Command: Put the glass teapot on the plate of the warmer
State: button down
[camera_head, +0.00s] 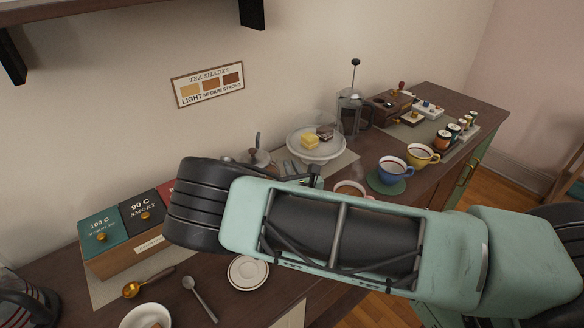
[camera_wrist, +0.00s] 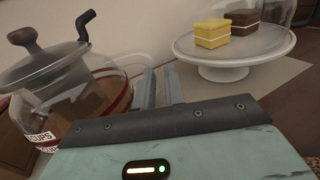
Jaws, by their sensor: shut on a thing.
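In the head view only the top of the teapot (camera_head: 258,157) shows above my arm, left of the cake stand. My fingertips are mostly hidden there. I cannot make out the warmer or its plate in either view, and my arm covers much of the counter.
A cake stand (camera_head: 299,151) stands close to the right of the teapot. Blue (camera_head: 392,170) and yellow (camera_head: 421,157) cups and a French press (camera_head: 352,108) are further right. Tea boxes (camera_head: 106,237), a saucer (camera_head: 248,273), a spoon (camera_head: 198,298) and a scoop (camera_head: 133,289) lie left and in front.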

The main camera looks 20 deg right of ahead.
jog(key=c, duration=1.5)
grip_release()
jog(key=shift+o, duration=0.2)
